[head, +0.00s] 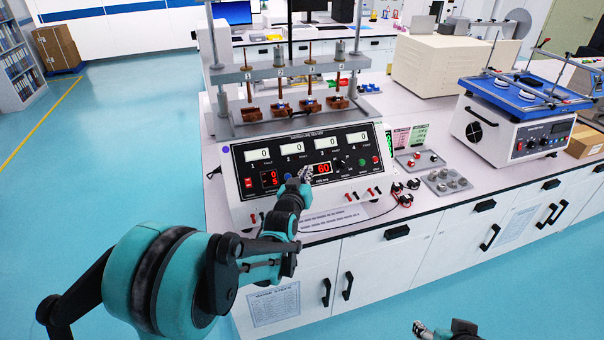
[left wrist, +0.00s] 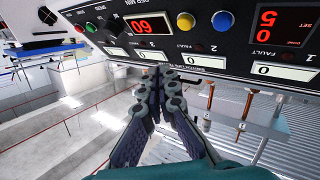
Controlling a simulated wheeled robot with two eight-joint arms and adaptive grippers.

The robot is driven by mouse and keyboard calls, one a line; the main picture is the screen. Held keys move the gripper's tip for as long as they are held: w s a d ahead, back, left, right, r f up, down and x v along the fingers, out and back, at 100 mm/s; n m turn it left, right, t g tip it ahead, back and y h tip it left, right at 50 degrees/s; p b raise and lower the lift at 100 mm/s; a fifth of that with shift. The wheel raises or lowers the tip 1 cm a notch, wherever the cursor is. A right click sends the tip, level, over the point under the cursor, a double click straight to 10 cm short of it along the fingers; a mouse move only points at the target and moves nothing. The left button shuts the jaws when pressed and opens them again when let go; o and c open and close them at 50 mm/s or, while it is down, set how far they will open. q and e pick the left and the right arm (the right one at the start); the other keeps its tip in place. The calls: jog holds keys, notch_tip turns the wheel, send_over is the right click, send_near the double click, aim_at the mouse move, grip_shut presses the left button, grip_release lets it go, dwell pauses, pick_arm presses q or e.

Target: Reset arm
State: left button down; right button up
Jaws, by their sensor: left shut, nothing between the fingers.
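My left arm reaches in from the left in the head view. Its gripper (head: 306,173) is shut and empty, close in front of the insertion tester's panel (head: 237,190), near the red "60" display (head: 322,168). In the left wrist view the closed fingers (left wrist: 165,82) point at the panel, between the "60" display (left wrist: 150,25) and the blue button (left wrist: 222,20). I cannot tell whether the fingertips touch the panel. My right gripper (head: 422,328) shows only partly at the bottom edge of the head view, low over the floor and away from the bench. Its jaw state is unclear.
The tester (head: 345,205) stands on a white bench (head: 425,200) with closed drawers and doors. Small grey socket boxes (head: 446,182) and loose cables (head: 402,192) lie to its right. A blue-topped shaker (head: 515,130) stands farther right. The floor (head: 150,150) at left is clear.

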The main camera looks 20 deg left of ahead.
dwell(0.5)
pick_arm(q)
jog(key=s+f+m+g, duration=0.1)
jog(key=s+f+g, duration=0.1)
jog(key=s, duration=0.9)
jog(key=s+d+f+g, duration=0.1)
jog(key=s+g, duration=0.3)
jog(key=s, duration=0.8)
jog(key=s+d+f+m+g, duration=0.1)
jog(key=s+f+g, duration=0.2)
jog(key=s, duration=0.9)
jog(key=shift+d+f+m+g, duration=0.25)
jog(key=shift+m+g, duration=0.05)
